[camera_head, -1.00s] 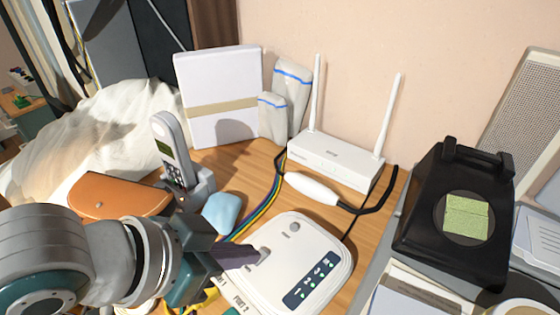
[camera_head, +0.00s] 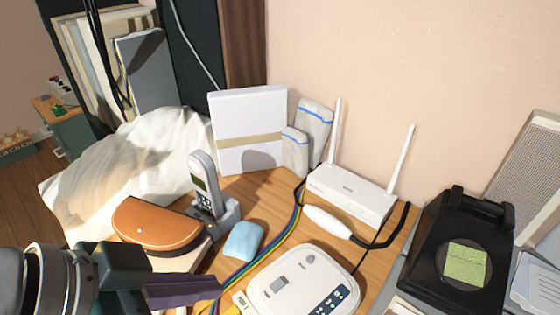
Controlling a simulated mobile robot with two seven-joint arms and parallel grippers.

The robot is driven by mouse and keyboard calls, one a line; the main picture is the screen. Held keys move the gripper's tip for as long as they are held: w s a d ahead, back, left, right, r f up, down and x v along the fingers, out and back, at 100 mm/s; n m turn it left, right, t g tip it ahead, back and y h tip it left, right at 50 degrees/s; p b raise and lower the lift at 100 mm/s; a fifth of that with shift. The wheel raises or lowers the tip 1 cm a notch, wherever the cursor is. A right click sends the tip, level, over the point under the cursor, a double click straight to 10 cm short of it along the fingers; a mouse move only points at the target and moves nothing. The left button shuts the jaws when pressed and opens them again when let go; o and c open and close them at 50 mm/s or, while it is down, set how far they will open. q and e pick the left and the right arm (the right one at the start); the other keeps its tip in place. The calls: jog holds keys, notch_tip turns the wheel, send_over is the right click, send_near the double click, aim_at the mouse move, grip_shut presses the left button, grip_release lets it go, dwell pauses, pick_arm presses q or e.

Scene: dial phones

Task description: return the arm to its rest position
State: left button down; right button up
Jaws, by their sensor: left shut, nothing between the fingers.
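My left gripper (camera_head: 192,287) shows at the lower left, its dark fingers shut with nothing between them. It points right, in front of the orange-brown case and left of the white rounded device with buttons (camera_head: 272,297), apart from it in the picture. My left arm comes in from the left edge at the bottom. My right gripper is not in view. A grey cordless phone (camera_head: 206,180) stands upright in its cradle (camera_head: 222,220), beyond my left gripper.
An orange-brown case (camera_head: 160,224) and a pale blue lump (camera_head: 243,239) lie near the phone. A white router (camera_head: 350,194) stands at the back. A black dial phone (camera_head: 454,250) is at the right. Coloured cables (camera_head: 268,250) cross the wooden table.

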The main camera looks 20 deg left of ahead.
pick_arm(q)
jog(key=shift+s+a+r, duration=0.1)
jog(key=shift+s+r, duration=0.1)
dwell(0.4)
